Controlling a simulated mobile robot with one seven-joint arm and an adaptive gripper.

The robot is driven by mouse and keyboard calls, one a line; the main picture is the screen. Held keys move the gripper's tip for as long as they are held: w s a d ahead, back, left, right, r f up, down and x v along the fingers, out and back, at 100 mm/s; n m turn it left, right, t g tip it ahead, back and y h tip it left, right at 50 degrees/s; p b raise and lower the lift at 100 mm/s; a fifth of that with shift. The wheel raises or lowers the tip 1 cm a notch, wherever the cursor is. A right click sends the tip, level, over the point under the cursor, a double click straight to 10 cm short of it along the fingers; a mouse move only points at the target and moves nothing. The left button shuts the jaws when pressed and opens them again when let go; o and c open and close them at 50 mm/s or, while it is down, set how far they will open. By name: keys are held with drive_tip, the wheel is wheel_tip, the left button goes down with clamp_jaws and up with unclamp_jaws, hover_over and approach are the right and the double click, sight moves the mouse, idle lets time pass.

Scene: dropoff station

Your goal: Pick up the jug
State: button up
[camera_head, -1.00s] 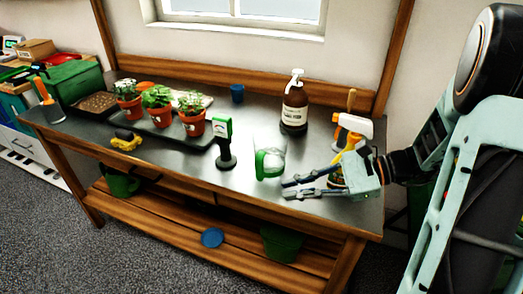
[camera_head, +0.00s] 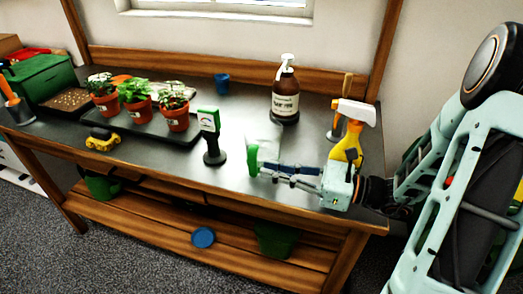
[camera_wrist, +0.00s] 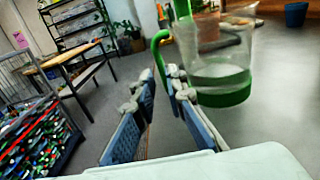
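The jug (camera_head: 266,142) is clear, with a green handle and a green base. It stands on the dark tabletop, partly hidden by my gripper (camera_head: 268,173) in the head view. In the wrist view the jug (camera_wrist: 215,75) stands right of centre, holding some clear liquid. Its green handle (camera_wrist: 154,50) curves down toward the space between my fingertips (camera_wrist: 162,77). My gripper is open, with a visible gap between its two blue-padded fingers. The fingertips are at or very close to the handle; contact cannot be told.
A green-topped stand (camera_head: 213,140) is left of the jug. A brown pump bottle (camera_head: 285,98) stands behind it, and a yellow spray bottle (camera_head: 348,146) stands close by my gripper. Potted plants (camera_head: 136,105) sit on a tray at left. The front middle tabletop is clear.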

sight(253, 175)
drive_tip(key=x, duration=0.5)
drive_tip(key=shift+w+a+r+b, duration=0.15)
drive_tip(key=shift+r+b, duration=0.15)
drive_tip(key=shift+b, duration=0.1)
clamp_jaws()
drive_tip(key=shift+r, duration=0.1)
drive_tip(key=shift+r+p, duration=1.55)
drive_tip(key=shift+r, duration=3.35)
drive_tip(key=shift+a, duration=0.15)
